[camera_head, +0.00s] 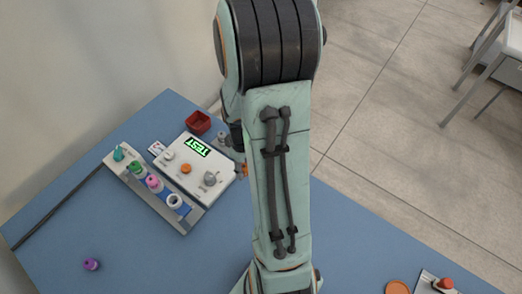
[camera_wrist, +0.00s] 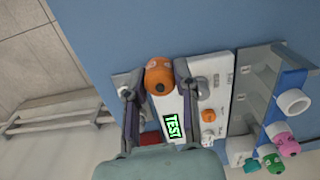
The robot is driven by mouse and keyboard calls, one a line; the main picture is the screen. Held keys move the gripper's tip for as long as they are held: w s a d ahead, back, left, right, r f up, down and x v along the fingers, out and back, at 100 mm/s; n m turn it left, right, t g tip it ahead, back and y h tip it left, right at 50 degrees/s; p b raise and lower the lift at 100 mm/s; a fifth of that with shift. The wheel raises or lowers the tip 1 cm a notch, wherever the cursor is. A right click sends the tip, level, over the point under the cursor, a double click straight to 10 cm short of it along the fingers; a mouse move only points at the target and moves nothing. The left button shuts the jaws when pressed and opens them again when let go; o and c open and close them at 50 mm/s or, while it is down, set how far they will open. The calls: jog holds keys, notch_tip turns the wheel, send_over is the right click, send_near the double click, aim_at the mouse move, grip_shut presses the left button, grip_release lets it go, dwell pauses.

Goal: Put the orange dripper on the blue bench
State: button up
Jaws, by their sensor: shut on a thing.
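The orange dripper (camera_wrist: 159,76) sits between the fingertips of my gripper (camera_wrist: 156,80) in the wrist view. My gripper is shut on it. In the head view only a small orange bit of the dripper (camera_head: 243,171) shows beside my arm, and my arm hides most of the gripper. The blue bench (camera_head: 225,262) fills the lower part of the head view, and it also shows behind the dripper in the wrist view (camera_wrist: 210,25). I cannot tell exactly how high the dripper is above the bench.
A white device with a green TEST display (camera_head: 198,147) stands close by the gripper. Beside it is a grey rack (camera_head: 183,222) with teal, green, pink and white items. A red box (camera_head: 198,122) is behind. A purple dripper (camera_head: 91,264) lies front left. The front middle bench is clear.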

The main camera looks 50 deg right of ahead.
jog(key=shift+m, duration=0.3)
jog(key=f, duration=0.5)
jog(key=s+f, duration=0.1)
jog(key=f, duration=0.2)
jog(key=shift+d+f, duration=0.2)
jog(key=shift+d, duration=0.2)
jog(key=shift+f, duration=0.15)
jog(key=o, duration=0.8)
jog(key=shift+o, duration=0.2)
